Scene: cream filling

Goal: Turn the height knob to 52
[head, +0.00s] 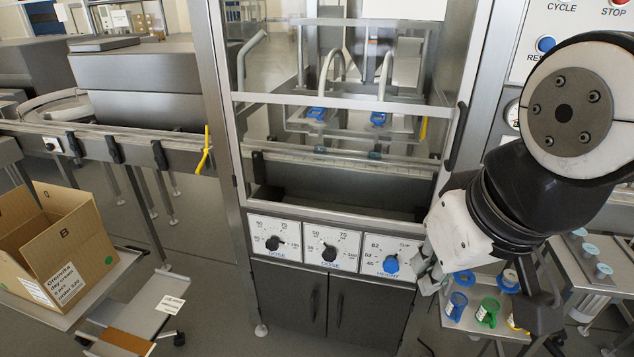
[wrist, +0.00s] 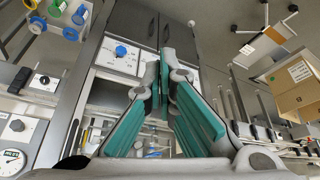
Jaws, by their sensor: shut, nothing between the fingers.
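The blue height knob (head: 391,264) sits on a white dial plate marked HEIGHT, the rightmost of three dials under the machine window. A 52 mark shows on the left of its scale; I cannot tell where the pointer stands. The knob also shows in the wrist view (wrist: 122,51), left of the fingers. My gripper (head: 430,277) is just right of the height plate in the head view, apart from the knob. In the wrist view its teal-padded fingers (wrist: 161,72) are shut with nothing between them.
Dark cabinet doors (head: 330,308) are below. A cardboard box (head: 62,245) stands at left. Space before the dials looks clear.

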